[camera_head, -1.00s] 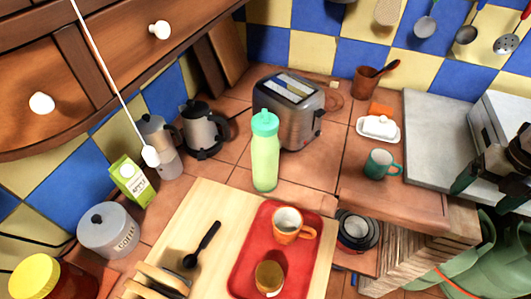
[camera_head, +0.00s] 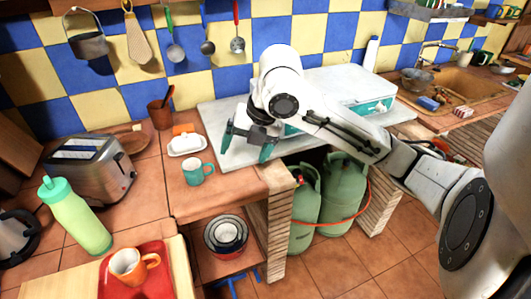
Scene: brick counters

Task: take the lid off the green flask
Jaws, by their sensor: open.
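The green flask (camera_head: 80,222) stands on the tiled counter at the left, in front of the toaster. It is pale green, and its darker teal lid (camera_head: 54,189) is on top. My gripper (camera_head: 245,146) is open, with teal fingertips pointing down over the grey slab. It is well to the right of the flask and apart from it. Nothing shows between the fingers.
The toaster (camera_head: 90,168) stands behind the flask. The red tray (camera_head: 160,284) with an orange mug (camera_head: 133,265) is at its front right. A teal mug (camera_head: 197,172) and a white butter dish (camera_head: 186,145) sit between flask and gripper. Gas cylinders (camera_head: 340,190) stand below.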

